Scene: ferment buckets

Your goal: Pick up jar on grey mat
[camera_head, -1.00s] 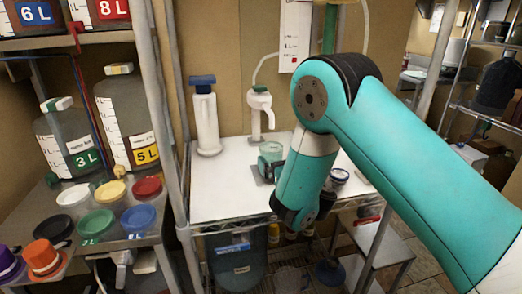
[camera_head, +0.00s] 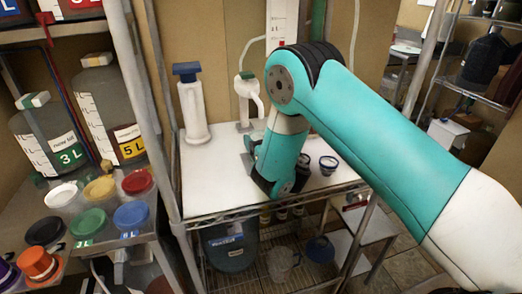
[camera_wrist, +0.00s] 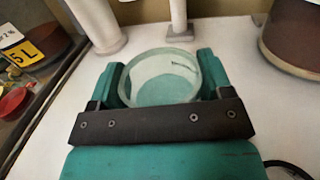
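The jar (camera_wrist: 163,78) is round, of clear greenish glass with a pale inside. In the wrist view it sits between the two fingers of my gripper (camera_wrist: 162,72), one finger on each side. I see no clear gap at either side, but I cannot tell whether the fingers press on it.
On the white table (camera_head: 215,195) stand a white cylinder with a blue top (camera_head: 192,105) and a white pump-like device (camera_head: 246,98) at the back. A small dark-rimmed cup (camera_head: 328,165) is right of my wrist. A shelf with coloured lids (camera_head: 100,190) borders the left.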

